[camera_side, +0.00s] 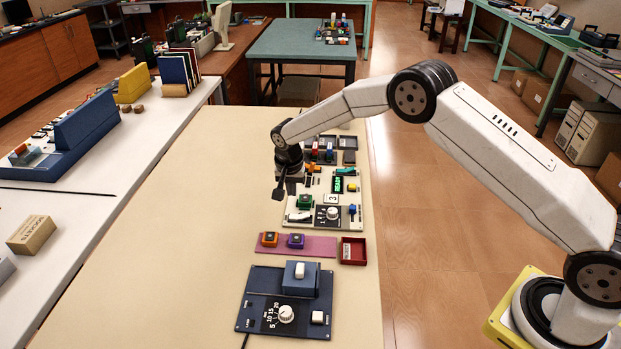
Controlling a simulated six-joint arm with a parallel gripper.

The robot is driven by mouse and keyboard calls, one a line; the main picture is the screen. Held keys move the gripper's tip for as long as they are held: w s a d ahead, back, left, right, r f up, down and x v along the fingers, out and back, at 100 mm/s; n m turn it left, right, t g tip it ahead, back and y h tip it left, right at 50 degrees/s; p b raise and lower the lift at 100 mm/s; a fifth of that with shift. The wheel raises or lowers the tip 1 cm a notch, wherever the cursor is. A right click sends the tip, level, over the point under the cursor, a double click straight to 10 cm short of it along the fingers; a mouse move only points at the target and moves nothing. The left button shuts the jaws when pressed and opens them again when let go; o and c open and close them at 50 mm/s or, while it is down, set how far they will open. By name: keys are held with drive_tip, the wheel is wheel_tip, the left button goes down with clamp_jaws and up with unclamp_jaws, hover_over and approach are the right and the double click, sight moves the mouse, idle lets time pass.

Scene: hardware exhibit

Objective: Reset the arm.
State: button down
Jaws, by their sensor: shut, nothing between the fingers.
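My gripper (279,193) points down above the left edge of a cream control panel (352,222) on the table. It is shut and empty, apart from the panel parts as far as I can tell. The panel carries a green display (338,184) that seems to read "READY", a green button block (305,202), a white lever, a dark dial plate with a white knob (332,213), a small card marked 3 (331,199) and a blue-topped switch (352,210). My wrist hides part of the panel's far left side.
Nearer stands a pink mat (320,250) with an orange block (269,239) and a purple block (295,241), beside a red tray (345,260). A dark timer box (262,325) with a white knob lies at the front. The cream table (170,260) is clear at left.

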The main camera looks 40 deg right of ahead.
drive_tip(key=s+d+r+n, duration=0.2)
drive_tip(key=s+r+n, duration=0.3)
drive_tip(key=s+r, duration=0.6)
drive_tip(key=s+d+n+t+y, duration=0.1)
drive_tip(key=s+n, duration=0.3)
drive_tip(key=s, duration=1.6)
drive_tip(key=shift+s+d, duration=0.35)
drive_tip(key=shift+d, duration=0.1)
